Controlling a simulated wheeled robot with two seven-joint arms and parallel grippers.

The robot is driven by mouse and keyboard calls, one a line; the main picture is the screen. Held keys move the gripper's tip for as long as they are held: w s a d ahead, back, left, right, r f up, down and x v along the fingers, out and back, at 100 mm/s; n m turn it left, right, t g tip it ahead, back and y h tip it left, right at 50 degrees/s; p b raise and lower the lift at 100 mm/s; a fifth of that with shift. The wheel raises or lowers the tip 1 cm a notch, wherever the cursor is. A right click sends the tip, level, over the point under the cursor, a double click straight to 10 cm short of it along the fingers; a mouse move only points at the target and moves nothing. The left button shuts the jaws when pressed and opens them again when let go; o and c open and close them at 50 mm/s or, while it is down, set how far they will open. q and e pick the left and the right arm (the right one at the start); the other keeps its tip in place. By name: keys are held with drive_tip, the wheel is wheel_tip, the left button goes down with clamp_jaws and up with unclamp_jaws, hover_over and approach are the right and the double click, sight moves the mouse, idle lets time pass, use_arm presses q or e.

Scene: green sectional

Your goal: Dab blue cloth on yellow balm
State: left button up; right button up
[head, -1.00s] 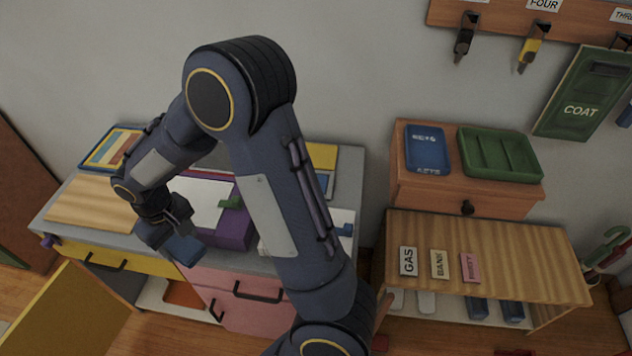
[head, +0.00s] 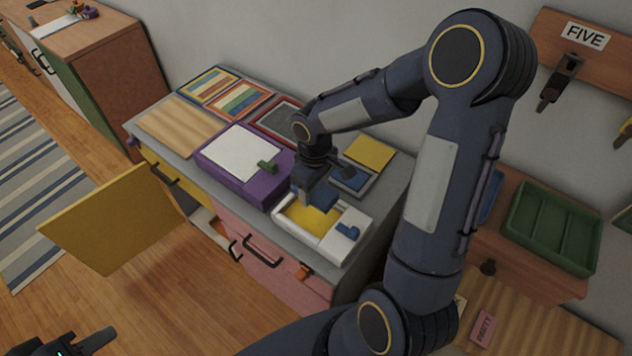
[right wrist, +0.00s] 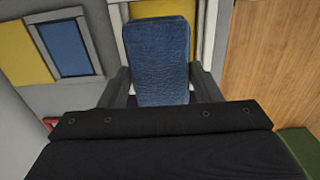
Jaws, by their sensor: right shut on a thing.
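My right gripper (head: 316,186) is shut on the blue cloth, a textured blue block standing between the fingers in the right wrist view (right wrist: 157,60). In the head view the gripper and cloth are over the back left part of a white box (head: 345,248). The yellow balm (head: 306,217) is the yellow surface inside that box, partly hidden by the gripper. I cannot tell whether the cloth touches it. Yellow also shows behind the cloth in the right wrist view. My left gripper (head: 75,346) is at the bottom left, mostly cut off.
A purple box (head: 236,180) with a white top and a green piece stands left of the white box. A blue pad in a grey frame (head: 352,180) and a yellow square (head: 370,152) lie behind it. A yellow cabinet door (head: 110,220) hangs open at the front left.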

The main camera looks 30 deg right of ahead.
drive_tip(key=shift+f+b, duration=0.45)
drive_tip(key=shift+f, duration=0.25)
drive_tip(key=shift+f+b, duration=2.1)
drive_tip(key=shift+f, duration=0.7)
drive_tip(key=shift+f, duration=0.2)
drive_tip(key=shift+r, duration=0.1)
drive_tip(key=shift+r+p, duration=2.55)
drive_tip(key=shift+r, duration=0.95)
drive_tip(key=shift+f, duration=0.1)
